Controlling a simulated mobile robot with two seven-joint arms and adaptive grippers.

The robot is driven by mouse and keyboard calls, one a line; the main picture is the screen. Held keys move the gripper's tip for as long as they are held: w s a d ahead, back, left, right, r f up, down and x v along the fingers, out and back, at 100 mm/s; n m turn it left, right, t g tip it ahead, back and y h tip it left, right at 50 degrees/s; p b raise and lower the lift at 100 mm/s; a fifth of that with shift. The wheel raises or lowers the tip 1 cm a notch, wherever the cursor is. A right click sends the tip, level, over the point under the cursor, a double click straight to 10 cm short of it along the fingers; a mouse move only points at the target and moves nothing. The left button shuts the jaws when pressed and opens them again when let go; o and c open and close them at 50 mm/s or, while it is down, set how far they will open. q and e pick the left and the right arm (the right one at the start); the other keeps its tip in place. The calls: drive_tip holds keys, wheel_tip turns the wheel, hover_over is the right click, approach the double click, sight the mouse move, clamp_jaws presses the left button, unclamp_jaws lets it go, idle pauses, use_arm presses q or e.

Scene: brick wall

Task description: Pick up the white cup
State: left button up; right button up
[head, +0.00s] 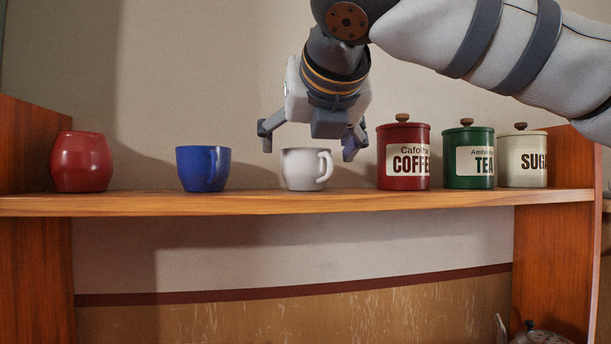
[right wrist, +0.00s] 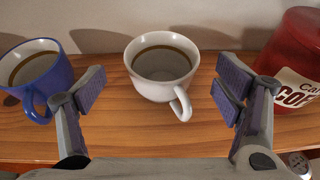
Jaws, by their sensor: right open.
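The white cup (head: 303,170) stands upright on the wooden shelf, its handle to the right. It also shows in the right wrist view (right wrist: 150,85), with a brown ring inside near its rim and its handle toward the camera. My right gripper (head: 312,146) is open above the cup in the head view, one finger on each side, apart from it. In the right wrist view the fingers (right wrist: 160,98) lie left and right of the cup, and nothing is between the pads but the space in front of it. My left gripper is not in view.
The shelf (head: 340,203) also holds a blue cup (head: 204,169) left of the white cup and a red pot (head: 81,162) farther left. A red coffee canister (head: 403,158), a green tea canister (head: 468,158) and a cream sugar canister (head: 523,160) stand right. A wall is behind.

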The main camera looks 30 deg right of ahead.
sight(306, 152)
drive_tip(key=x, duration=0.4)
drive_tip(key=shift+w+d+r, duration=0.15)
drive_tip(key=shift+r, duration=0.15)
drive_tip(key=shift+c, duration=0.5)
drive_tip(key=c, duration=1.2)
